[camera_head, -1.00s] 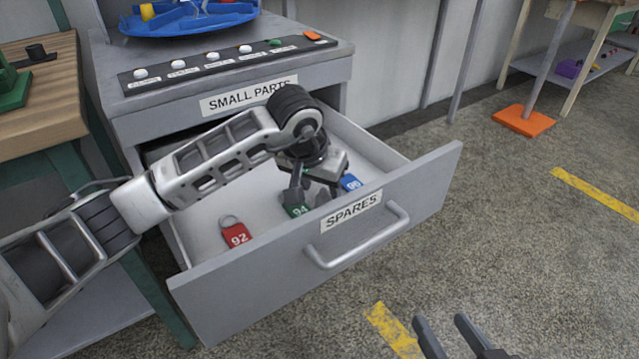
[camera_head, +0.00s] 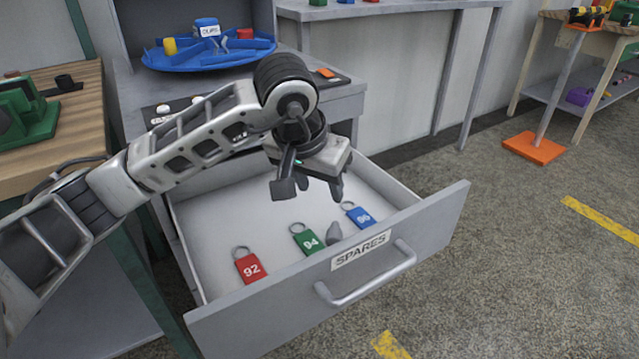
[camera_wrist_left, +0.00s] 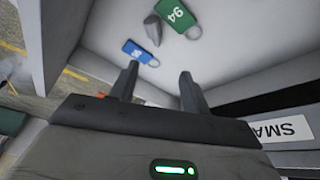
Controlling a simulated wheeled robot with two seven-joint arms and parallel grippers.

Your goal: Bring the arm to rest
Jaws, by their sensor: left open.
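My left gripper (camera_head: 310,187) is open and empty above the open drawer (camera_head: 420,224) labelled SPARES. In the left wrist view its two fingers (camera_wrist_left: 158,88) are apart with nothing between them. A red tag 92 (camera_head: 251,268), a green tag 94 (camera_head: 308,242) and a blue tag (camera_head: 360,217) lie on the drawer floor, each with a ring. A small grey piece (camera_head: 335,233) lies between the green and blue tags. The green tag (camera_wrist_left: 178,14), blue tag (camera_wrist_left: 137,52) and grey piece (camera_wrist_left: 153,29) also show in the left wrist view. My right gripper is out of view.
A blue round tray (camera_head: 208,58) with small items stands on the cabinet above the drawer. A wooden bench (camera_head: 60,130) with a green device (camera_head: 28,110) is at left. An orange-footed post (camera_head: 533,147) stands at right. Open floor lies right of the drawer.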

